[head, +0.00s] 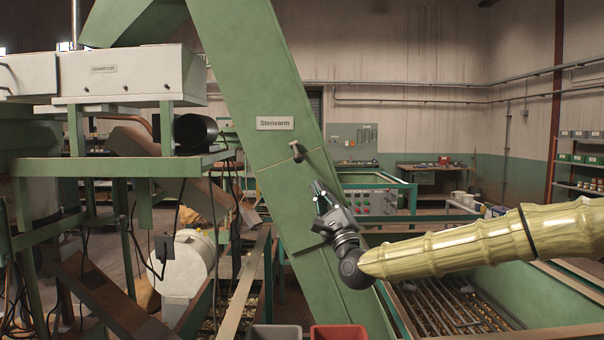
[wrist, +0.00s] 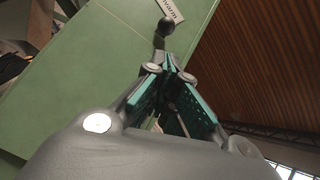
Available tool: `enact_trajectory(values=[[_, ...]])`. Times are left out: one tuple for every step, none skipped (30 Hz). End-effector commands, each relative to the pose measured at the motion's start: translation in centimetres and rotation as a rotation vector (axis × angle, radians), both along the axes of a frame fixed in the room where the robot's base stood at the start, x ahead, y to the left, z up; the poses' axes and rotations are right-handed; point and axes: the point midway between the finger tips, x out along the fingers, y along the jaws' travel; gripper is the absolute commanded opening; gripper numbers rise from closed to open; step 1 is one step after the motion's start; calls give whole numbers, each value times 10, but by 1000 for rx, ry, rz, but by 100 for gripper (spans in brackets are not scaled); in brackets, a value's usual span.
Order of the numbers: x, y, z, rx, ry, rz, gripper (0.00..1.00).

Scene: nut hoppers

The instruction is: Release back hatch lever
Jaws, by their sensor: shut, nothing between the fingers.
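A small lever with a dark knob (head: 297,152) sticks out from the face of the slanting green chute (head: 262,90), just below its "Stenvarm" label. My gripper (head: 318,188) is shut and empty, a little below and to the right of the knob in the head view. In the wrist view the dark round knob (wrist: 166,27) shows just beyond my gripper's fingertips (wrist: 169,66), against the green panel. A gap shows between fingertips and knob there; the exact depth between them I cannot tell.
A conveyor box (head: 130,72) on a green frame stands at the left. A control panel with buttons (head: 371,201) is behind my gripper. A grey bin (head: 274,332) and a red bin (head: 338,332) sit at the bottom. Space right of the chute, above my arm, looks open.

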Motion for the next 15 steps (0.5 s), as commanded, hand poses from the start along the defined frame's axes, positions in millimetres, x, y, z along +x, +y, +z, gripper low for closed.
enact_trajectory(values=[[0,0,0,-1,1,0,0],[0,1,0,-1,1,0,0],[0,1,0,-1,1,2,0],[0,1,0,-1,1,2,0],[0,1,0,0,2,1,0],[0,1,0,-1,2,2,0],[0,1,1,-1,3,1,0],[1,2,2,-1,2,2,0],[3,3,4,-1,2,2,0],[4,3,5,-1,2,2,0],[6,4,7,-1,2,2,0],[9,6,10,-2,3,3,0],[12,8,13,-3,2,2,0],[15,9,16,-2,2,1,0],[19,11,20,-2,2,1,0]])
